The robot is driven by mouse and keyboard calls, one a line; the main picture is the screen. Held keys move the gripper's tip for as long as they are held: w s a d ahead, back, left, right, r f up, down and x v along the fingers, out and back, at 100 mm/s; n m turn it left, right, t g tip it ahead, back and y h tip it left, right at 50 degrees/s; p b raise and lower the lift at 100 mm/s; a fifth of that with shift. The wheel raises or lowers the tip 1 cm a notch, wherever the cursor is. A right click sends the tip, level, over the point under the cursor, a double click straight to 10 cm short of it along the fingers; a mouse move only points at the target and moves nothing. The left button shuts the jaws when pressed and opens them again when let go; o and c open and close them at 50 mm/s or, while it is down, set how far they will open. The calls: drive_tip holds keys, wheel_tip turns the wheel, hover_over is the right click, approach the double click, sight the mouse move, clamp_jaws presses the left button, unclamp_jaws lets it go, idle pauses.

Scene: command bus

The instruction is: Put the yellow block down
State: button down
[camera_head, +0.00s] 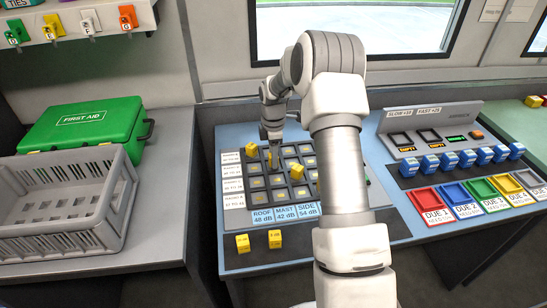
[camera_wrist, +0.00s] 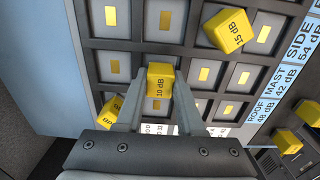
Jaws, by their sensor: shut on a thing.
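My gripper (camera_wrist: 157,105) is shut on a yellow block (camera_wrist: 160,80) marked "10 dB", seen between the two grey fingers in the wrist view. In the head view my gripper (camera_head: 273,152) points down over the left part of the dark grid tray (camera_head: 270,203), and the held block is hard to make out there. The tray has square cells with yellow centres. Whether the held block touches a cell cannot be told.
Two blocks (camera_head: 242,243) (camera_head: 275,239) stand on the blue bench in front. A grey crate (camera_head: 118,215) and green first aid case (camera_head: 85,125) are left; blue blocks (camera_head: 450,160) right.

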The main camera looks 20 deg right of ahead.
drive_tip(key=c, duration=0.5)
unclamp_jaws()
drive_tip(key=shift+f, duration=0.1)
